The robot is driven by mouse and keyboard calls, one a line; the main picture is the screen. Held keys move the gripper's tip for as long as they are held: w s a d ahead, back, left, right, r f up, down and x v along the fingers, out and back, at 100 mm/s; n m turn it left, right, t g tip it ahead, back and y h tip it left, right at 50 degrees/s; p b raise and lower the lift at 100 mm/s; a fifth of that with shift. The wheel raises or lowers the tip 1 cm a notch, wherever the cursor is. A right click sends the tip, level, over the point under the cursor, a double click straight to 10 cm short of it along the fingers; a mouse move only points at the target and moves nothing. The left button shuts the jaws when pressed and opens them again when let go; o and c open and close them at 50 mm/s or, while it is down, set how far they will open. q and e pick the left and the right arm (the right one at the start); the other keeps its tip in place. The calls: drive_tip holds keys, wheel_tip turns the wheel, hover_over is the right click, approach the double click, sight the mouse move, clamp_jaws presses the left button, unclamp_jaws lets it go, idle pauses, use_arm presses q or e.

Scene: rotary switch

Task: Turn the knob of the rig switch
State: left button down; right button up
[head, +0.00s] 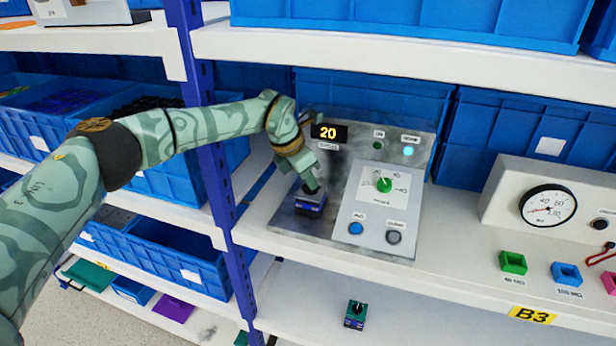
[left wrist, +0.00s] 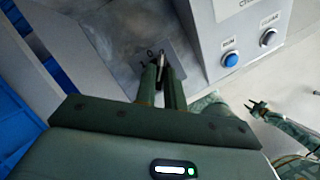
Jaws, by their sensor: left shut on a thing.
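The display (head: 328,132) reads 20. My right gripper (left wrist: 257,107) shows small in the left wrist view, its fingers apart and apparently empty.
The panel has a green-knobbed dial (head: 384,184), a blue button (head: 356,228) and a grey button (head: 393,237). A blue upright post (head: 214,175) stands close to my left arm. A similar small box (head: 355,314) is lower down. A gauge (head: 548,206) stands right.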

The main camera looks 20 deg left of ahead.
use_arm(q)
drive_tip(key=shift+w+r+m, duration=0.1)
drive_tip(key=shift+r+m, duration=0.05)
drive_tip(key=shift+m, duration=0.35)
drive_tip(key=c, duration=1.5)
unclamp_jaws()
